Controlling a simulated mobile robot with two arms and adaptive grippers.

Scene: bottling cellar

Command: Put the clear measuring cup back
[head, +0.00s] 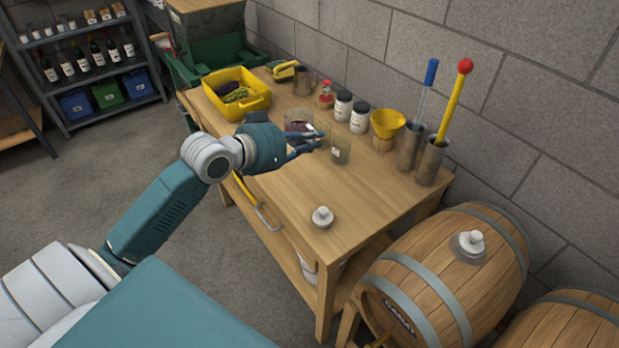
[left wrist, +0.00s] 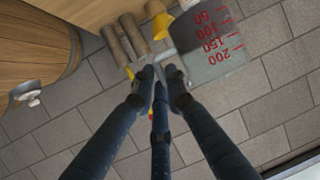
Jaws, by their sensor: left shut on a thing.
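In the left wrist view the cup (left wrist: 205,42) shows red marks from 50 to 200, upside down in the picture. My left gripper (head: 318,141) is shut on the cup's handle, its dark fingers (left wrist: 161,76) meeting there, with the cup body beside the fingertips. The cup looks upright. I cannot tell whether its base touches the bench. My right gripper is not in view.
Along the wall are white-labelled jars (head: 360,117), a yellow funnel (head: 387,122) and metal cylinders (head: 430,162) holding tall tools. A yellow bin (head: 236,94) sits at the far end. The near bench is clear except a white-topped object (head: 322,216).

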